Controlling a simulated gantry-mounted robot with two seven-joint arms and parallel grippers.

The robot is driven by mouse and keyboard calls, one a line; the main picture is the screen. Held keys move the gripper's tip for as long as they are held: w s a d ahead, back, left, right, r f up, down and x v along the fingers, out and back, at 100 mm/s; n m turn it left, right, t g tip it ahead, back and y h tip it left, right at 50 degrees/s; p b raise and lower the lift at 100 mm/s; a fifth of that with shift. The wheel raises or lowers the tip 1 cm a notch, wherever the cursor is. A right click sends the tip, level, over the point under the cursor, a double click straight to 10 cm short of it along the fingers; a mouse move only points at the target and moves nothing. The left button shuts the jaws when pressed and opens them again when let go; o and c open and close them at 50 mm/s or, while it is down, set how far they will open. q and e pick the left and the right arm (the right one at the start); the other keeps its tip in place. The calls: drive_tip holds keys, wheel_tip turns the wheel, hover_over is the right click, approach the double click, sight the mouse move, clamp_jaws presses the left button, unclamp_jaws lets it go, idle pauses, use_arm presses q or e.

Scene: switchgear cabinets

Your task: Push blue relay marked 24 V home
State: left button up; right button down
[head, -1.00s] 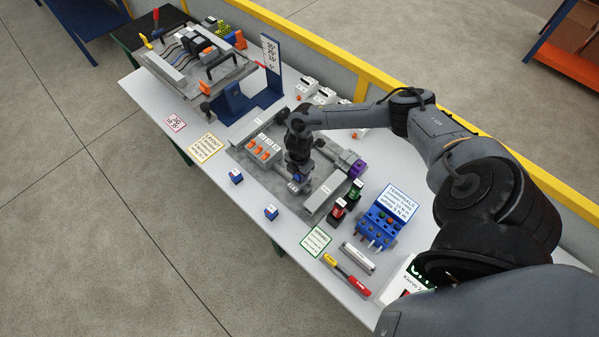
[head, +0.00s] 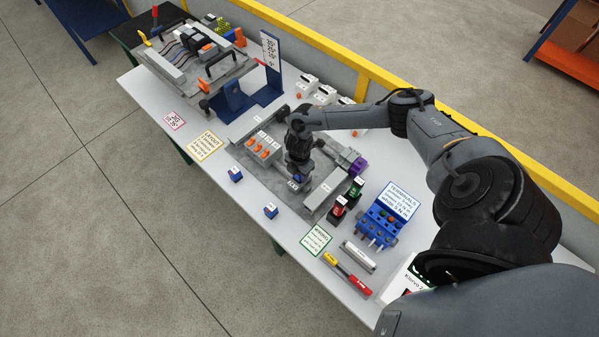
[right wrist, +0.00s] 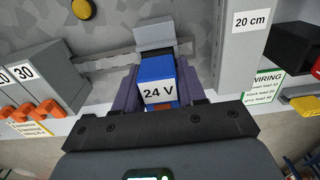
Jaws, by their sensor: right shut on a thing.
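The blue relay marked 24 V (right wrist: 158,88) sits between the fingers of my right gripper (right wrist: 158,98) in the right wrist view, its white label towards the camera. Its far end meets a grey block (right wrist: 164,46) on the mounting plate; I cannot tell how deep it sits. In the head view my right gripper (head: 298,180) is low over the plate (head: 285,202), and the relay is mostly hidden by the arm. My left gripper is not in view.
Orange-levered breakers (head: 263,148) stand left of the gripper. A grey duct (head: 325,192) marked 20 cm (right wrist: 250,22) stands close on the right. Two blue relays (head: 235,174) (head: 271,211) lie on the white table's front.

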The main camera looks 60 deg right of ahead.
drive_tip(key=shift+f, duration=0.35)
drive_tip(key=c, duration=0.8)
unclamp_jaws()
drive_tip(key=shift+o, duration=1.2)
drive_tip(key=shift+r, duration=0.3)
drive_tip(key=shift+r+p, duration=0.4)
drive_tip(key=shift+p, duration=0.2)
